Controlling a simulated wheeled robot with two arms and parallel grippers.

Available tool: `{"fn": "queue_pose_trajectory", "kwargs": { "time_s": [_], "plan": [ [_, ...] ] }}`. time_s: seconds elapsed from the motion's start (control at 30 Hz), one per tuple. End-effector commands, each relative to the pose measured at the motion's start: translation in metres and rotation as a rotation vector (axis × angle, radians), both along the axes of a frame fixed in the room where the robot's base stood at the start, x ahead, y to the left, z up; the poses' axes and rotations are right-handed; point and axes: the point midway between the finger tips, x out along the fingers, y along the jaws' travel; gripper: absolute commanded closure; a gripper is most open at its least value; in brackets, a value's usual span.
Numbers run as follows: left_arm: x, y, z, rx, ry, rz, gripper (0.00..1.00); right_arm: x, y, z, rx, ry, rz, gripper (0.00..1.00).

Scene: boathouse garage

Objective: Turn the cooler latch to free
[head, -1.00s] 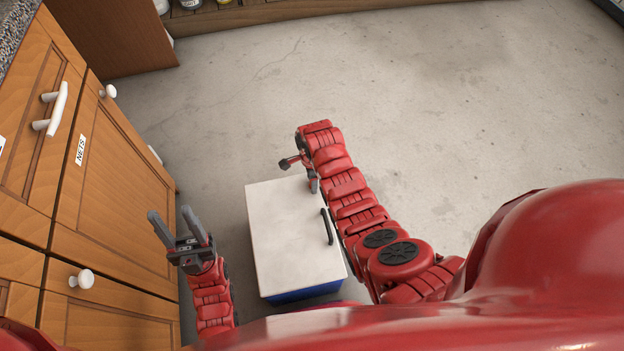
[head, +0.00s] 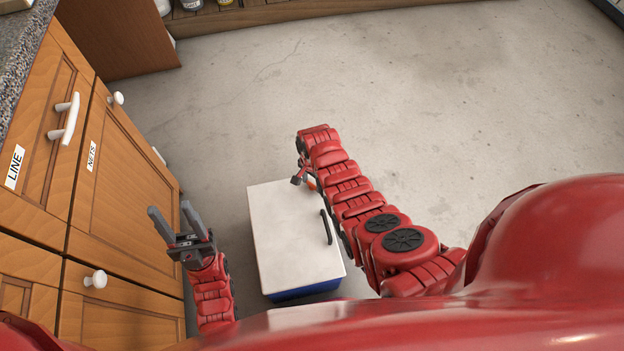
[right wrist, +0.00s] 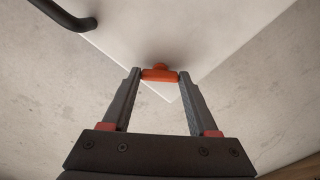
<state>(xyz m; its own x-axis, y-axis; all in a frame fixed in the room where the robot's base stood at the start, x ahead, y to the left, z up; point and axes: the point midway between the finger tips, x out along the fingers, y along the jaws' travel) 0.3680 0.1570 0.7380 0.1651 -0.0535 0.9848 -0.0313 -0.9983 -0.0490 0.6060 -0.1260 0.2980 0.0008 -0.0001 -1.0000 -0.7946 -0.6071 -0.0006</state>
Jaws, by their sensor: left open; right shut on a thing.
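The cooler (head: 290,235) has a white lid and a blue body and stands on the floor in the head view. Its orange latch (right wrist: 160,74) sits near a corner of the lid in the right wrist view. A bit of orange also shows beside my right gripper (head: 304,183) in the head view. My right gripper (right wrist: 160,76) is shut on the latch, with one fingertip at each end of it. My left gripper (head: 178,222) is open and empty, left of the cooler and beside the cabinet.
A dark handle (head: 326,227) is on the cooler lid's right side. Wooden cabinets (head: 115,190) with white handles and labels "LINE" and "NETS" line the left. A wooden shelf (head: 270,14) stands at the back. The concrete floor to the right is clear.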

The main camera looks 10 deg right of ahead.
Motion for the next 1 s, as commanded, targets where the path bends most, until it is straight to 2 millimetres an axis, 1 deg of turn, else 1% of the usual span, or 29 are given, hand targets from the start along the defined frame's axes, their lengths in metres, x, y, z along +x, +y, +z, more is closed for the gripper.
{"fn": "queue_pose_trajectory", "kwargs": {
  "time_s": [0.1, 0.6, 0.8, 1.0],
  "plan": [
    [0.000, 0.000, 0.005, 0.000, 0.000, 0.000, 0.50, -0.001, 0.000, 0.001, 0.000, 0.004, 0.107, 0.96],
    [0.000, 0.000, 0.013, 0.000, 0.000, 0.000, 0.50, 0.000, 0.000, 0.001, 0.001, 0.001, 0.575, 0.96],
    [0.000, 0.000, 0.015, 0.000, 0.000, 0.000, 0.50, 0.000, 0.000, 0.001, 0.000, 0.001, 0.730, 0.96],
    [0.000, 0.000, 0.016, 0.000, 0.000, 0.000, 0.50, 0.001, 0.000, 0.001, -0.002, -0.002, 0.842, 0.96]
  ]
}}
